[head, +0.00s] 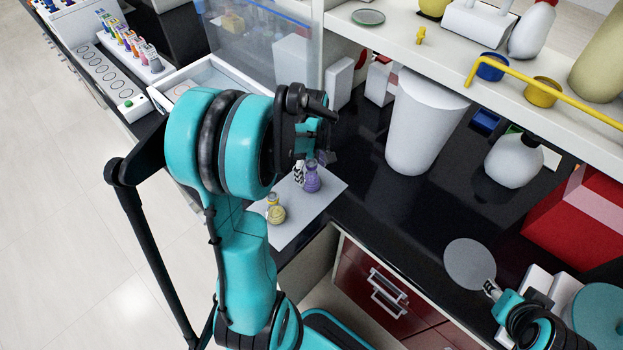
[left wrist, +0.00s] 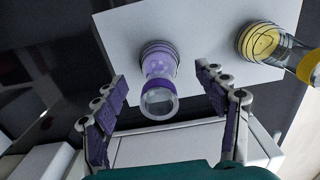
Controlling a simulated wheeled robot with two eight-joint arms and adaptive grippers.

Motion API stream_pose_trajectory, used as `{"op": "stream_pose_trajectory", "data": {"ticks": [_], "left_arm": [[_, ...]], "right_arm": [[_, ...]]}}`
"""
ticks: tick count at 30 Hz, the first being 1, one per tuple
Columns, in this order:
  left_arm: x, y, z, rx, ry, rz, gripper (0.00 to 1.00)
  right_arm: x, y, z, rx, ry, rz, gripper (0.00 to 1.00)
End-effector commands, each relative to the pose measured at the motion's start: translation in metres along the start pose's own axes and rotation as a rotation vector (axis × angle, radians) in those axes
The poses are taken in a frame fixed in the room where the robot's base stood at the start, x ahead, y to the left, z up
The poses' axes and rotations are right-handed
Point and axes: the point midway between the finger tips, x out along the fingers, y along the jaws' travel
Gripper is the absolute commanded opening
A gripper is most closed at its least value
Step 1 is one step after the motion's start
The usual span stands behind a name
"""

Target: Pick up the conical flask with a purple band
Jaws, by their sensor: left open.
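The conical flask with a purple band (head: 312,178) stands on a pale mat (head: 318,204) on the black bench. In the left wrist view the same flask (left wrist: 160,70) has a purple band at its neck and purple content at its base. My left gripper (left wrist: 161,84) is open, with one finger on each side of the flask and visible gaps. In the head view my left gripper (head: 304,168) partly hides the flask. Part of my right arm shows at the bottom right; its finger state is unclear.
A yellow-banded flask (head: 275,210) stands on the same mat, close by; it also shows in the left wrist view (left wrist: 262,42). A large white container (head: 424,122) stands to the right. A shelf (head: 400,32) with a yellow rail overhangs the back. The bench front is clear.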

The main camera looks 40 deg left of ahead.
Motion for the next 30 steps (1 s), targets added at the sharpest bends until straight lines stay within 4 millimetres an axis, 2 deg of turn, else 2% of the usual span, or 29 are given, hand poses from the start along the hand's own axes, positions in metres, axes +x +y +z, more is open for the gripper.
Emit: {"op": "stream_pose_trajectory", "data": {"ticks": [1, 6, 14, 15, 21, 22, 30], "left_arm": [[0.012, 0.001, -0.001, 0.000, 0.000, 0.000, 0.72], [0.032, 0.001, -0.002, 0.001, 0.000, 0.001, 0.72], [0.035, 0.001, -0.001, 0.002, 0.000, 0.001, 0.72], [0.035, 0.001, -0.001, 0.002, 0.001, 0.001, 0.70], [0.035, 0.001, -0.001, 0.002, 0.001, 0.001, 0.17], [0.035, 0.001, -0.001, 0.002, 0.001, 0.001, 0.12], [0.034, 0.001, -0.001, 0.002, 0.001, 0.001, 0.12]], "right_arm": [[0.005, 0.000, 0.004, 0.000, 0.000, 0.000, 0.40], [0.010, 0.000, 0.007, 0.000, 0.000, 0.000, 0.40], [0.010, 0.000, 0.007, 0.000, 0.000, 0.000, 0.40], [0.010, 0.000, 0.007, 0.000, 0.000, 0.000, 0.40], [0.010, 0.000, 0.007, 0.000, 0.000, 0.000, 0.40], [0.010, 0.000, 0.007, 0.000, 0.000, 0.000, 0.40], [0.009, 0.000, 0.007, 0.000, 0.000, 0.000, 0.40]]}}
